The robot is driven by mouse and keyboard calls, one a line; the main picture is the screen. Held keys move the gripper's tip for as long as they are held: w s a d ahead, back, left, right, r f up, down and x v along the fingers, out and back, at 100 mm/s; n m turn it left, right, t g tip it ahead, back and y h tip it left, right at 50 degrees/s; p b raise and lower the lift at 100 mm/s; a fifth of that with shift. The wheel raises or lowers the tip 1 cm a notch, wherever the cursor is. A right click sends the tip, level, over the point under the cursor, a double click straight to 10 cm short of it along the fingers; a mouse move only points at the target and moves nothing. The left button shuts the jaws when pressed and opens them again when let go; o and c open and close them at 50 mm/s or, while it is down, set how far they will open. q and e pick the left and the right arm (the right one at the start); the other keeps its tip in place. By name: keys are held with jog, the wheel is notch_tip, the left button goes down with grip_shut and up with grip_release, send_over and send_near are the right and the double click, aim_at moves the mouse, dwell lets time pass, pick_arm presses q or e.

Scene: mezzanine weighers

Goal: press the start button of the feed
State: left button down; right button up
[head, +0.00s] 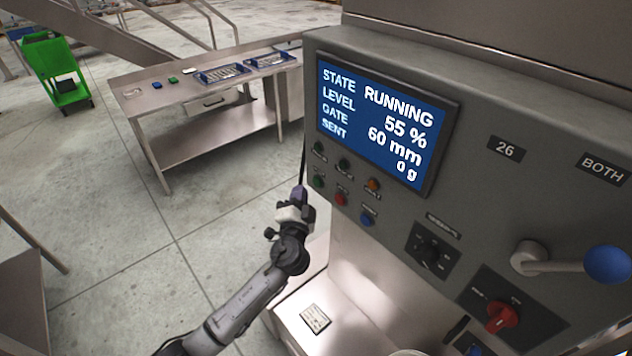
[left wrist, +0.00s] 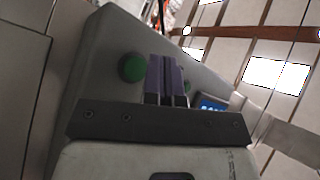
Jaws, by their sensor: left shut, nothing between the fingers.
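The feed's control panel (head: 480,200) carries a lit blue screen (head: 382,125) reading STATE RUNNING, LEVEL 55 %, GATE 60 mm, SENT 0 g. Below the screen, a green button (head: 318,182), a red button (head: 341,199) and a blue button (head: 367,219) sit in a row; their labels are too small to read. My left gripper (head: 300,188) is shut and empty, close to the panel's left edge by the green button. In the left wrist view, its purple fingers (left wrist: 166,78) are just right of a large green button (left wrist: 132,67); I cannot tell whether they touch the panel.
An orange lamp or button (head: 373,184) is above the blue button. A blue-knobbed lever (head: 606,264), a red rotary switch (head: 502,317) and a black selector (head: 430,250) are on the panel's right. A steel table (head: 150,97) with blue trays stands behind, beside open floor.

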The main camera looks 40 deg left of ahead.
pick_arm(q)
jog(key=shift+s+a, duration=0.25)
jog(key=shift+s, duration=0.65)
jog(key=shift+s+a, duration=0.2)
jog(key=shift+s, duration=0.65)
jog(key=s+d+f+n+g+h, duration=0.1)
jog(key=s+d+f+g+h, duration=0.35)
jog(key=s, duration=0.75)
jog(key=s+d+f+n+g+h, duration=0.2)
jog(key=s+d+f+g, duration=0.35)
jog(key=s+f, duration=0.45)
jog(key=s+d+f+n+g+h, duration=0.1)
jog(key=s+d+f+g+h, duration=0.4)
jog(key=s, duration=0.8)
notch_tip(320, 180, up, 16)
jog(key=y+p, duration=0.1)
jog(key=p, duration=1.6)
jog(key=shift+s+d+r+t, duration=0.2)
jog(key=shift+s+d+t, duration=0.1)
jog(key=shift+s+d, duration=0.1)
